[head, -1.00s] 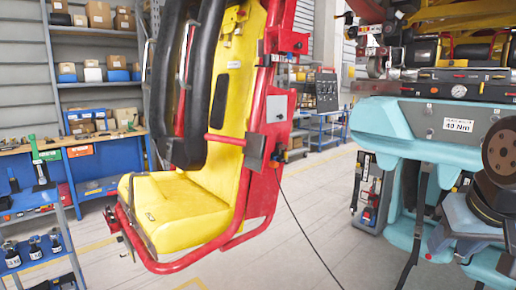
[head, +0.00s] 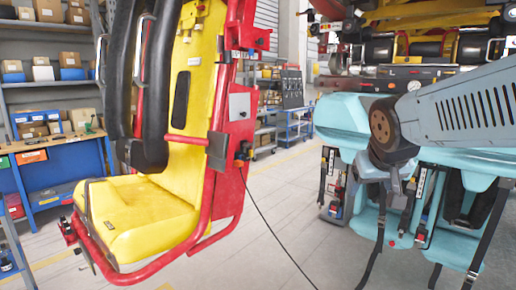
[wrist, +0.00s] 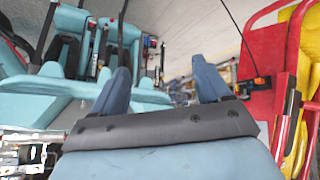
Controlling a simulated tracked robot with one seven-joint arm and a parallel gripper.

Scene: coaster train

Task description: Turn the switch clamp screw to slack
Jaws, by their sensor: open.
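My gripper (wrist: 162,82) shows in the wrist view with its two blue fingers spread apart and nothing between them. In the head view my grey-blue arm reaches in from the right, in front of the teal coaster car (head: 345,112); the gripper's fingers cannot be made out there. The teal car also shows at the left of the wrist view (wrist: 75,88). I cannot pick out a switch clamp screw in either view. A small dark switch-like box (head: 243,150) with a black cable sits on the red frame of the yellow seat, apart from my gripper.
The yellow seat (head: 140,215) in its red frame stands at the left, and also shows at the right edge of the wrist view. A blue workbench (head: 60,165) and shelves stand behind. The pale floor (head: 290,220) between seat and teal car is clear except for the cable.

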